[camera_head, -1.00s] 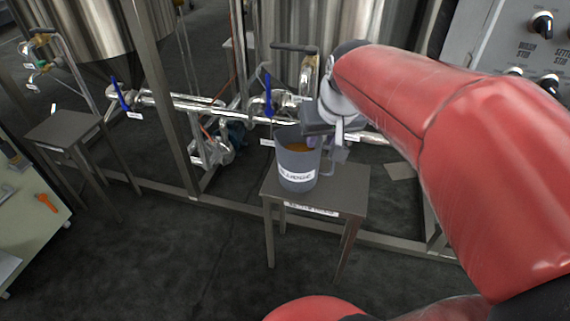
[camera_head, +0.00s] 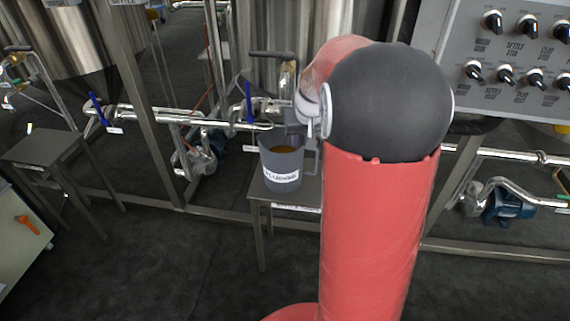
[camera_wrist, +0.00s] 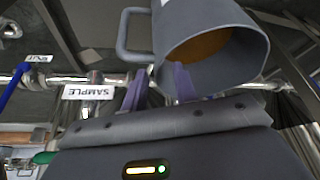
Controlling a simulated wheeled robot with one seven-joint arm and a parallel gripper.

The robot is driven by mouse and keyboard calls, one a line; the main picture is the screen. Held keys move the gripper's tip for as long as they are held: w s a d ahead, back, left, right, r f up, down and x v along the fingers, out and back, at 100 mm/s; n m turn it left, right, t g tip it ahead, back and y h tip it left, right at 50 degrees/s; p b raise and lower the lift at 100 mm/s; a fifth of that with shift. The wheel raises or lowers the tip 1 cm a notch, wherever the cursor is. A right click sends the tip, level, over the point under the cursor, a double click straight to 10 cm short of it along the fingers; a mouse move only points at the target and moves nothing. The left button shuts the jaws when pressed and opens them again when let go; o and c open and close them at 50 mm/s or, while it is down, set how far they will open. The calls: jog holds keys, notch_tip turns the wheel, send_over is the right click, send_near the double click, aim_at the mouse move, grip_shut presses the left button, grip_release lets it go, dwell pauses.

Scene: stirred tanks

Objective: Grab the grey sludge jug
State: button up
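The grey jug (camera_head: 281,168) stands upright on a small grey stool (camera_head: 258,190), with a white label on its front and brown content inside. Its handle is on the right in the head view. My gripper (camera_head: 292,128) is above and just behind the jug's rim, partly hidden by my arm. In the wrist view the jug (camera_wrist: 207,27) appears upside down at the top, its handle (camera_wrist: 126,35) to the left.
Steel tanks (camera_head: 287,45) and pipes with blue-handled valves (camera_head: 248,103) stand close behind the jug. Another stool (camera_head: 42,146) is at the left. A control panel (camera_head: 515,60) is at upper right. The floor in front is clear.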

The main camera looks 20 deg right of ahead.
jog(key=shift+w+f, duration=0.2)
jog(key=shift+f, duration=0.25)
jog(key=shift+c, duration=0.2)
grip_shut()
dwell(0.4)
dwell(0.5)
jog(key=shift+r, duration=0.15)
